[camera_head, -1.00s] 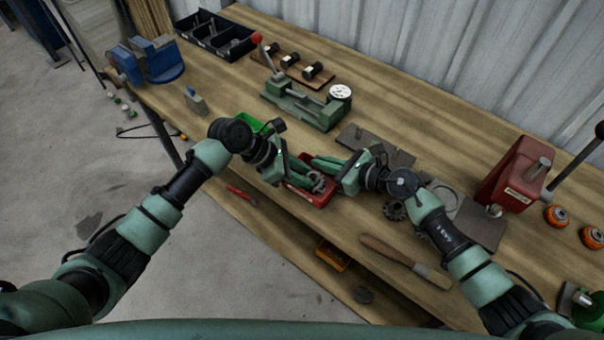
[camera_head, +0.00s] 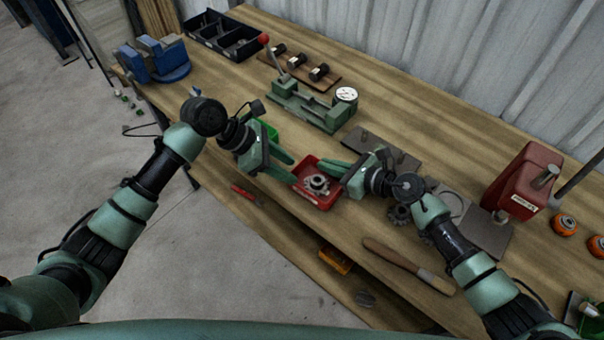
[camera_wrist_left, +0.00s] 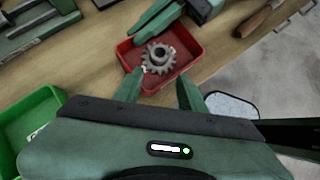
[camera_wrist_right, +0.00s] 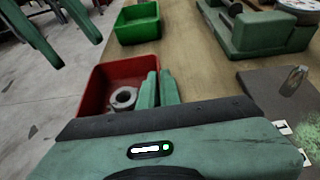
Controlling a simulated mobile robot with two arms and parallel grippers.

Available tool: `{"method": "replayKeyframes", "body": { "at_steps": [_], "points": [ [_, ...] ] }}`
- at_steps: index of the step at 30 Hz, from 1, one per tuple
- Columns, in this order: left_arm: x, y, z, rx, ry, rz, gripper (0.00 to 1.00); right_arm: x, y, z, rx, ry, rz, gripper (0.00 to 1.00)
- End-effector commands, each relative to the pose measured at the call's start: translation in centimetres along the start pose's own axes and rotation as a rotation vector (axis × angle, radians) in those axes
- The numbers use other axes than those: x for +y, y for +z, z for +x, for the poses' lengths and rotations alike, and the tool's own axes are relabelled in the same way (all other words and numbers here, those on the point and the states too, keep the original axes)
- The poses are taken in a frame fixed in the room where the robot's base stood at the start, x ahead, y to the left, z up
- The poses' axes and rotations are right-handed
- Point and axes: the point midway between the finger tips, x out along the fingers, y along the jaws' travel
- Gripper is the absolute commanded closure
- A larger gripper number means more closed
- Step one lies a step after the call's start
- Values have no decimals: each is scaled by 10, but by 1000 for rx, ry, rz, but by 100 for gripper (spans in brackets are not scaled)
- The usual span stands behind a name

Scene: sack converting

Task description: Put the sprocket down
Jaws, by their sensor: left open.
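A grey toothed sprocket (camera_head: 317,184) lies in a small red tray (camera_head: 327,200) near the bench's front edge. In the left wrist view the sprocket (camera_wrist_left: 159,58) rests inside the red tray (camera_wrist_left: 190,45), apart from my fingers. My left gripper (camera_head: 287,166) is open and empty, to the left of the tray. My right gripper (camera_head: 335,168) is at the tray's right side; in the right wrist view its fingers (camera_wrist_right: 157,88) stand close together over the tray's edge, with nothing seen between them. Part of the sprocket (camera_wrist_right: 123,97) shows beside them.
A green tray (camera_wrist_right: 137,22) stands beyond the red one. A green press fixture (camera_head: 310,105) is behind, a red arbor press (camera_head: 520,182) at right. Red-handled pliers (camera_head: 245,193) lie at the front.

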Motion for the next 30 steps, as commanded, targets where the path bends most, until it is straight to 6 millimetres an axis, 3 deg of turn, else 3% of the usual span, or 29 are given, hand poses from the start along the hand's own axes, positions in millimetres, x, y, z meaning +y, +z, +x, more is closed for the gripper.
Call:
{"method": "replayKeyframes", "body": {
  "at_steps": [3,7,18,21,30],
  "points": [
    [1,2,-23,-3,4,3,60,2,0,0,2,4,0,100],
    [1,3,-38,-5,4,1,60,2,0,1,1,4,0,100],
    [1,4,-45,-9,3,3,60,3,0,1,1,5,0,100],
    [1,4,-45,-9,3,3,60,3,0,1,1,5,0,72],
    [1,5,-45,-9,3,3,60,2,1,0,0,5,0,71]
  ]
}}
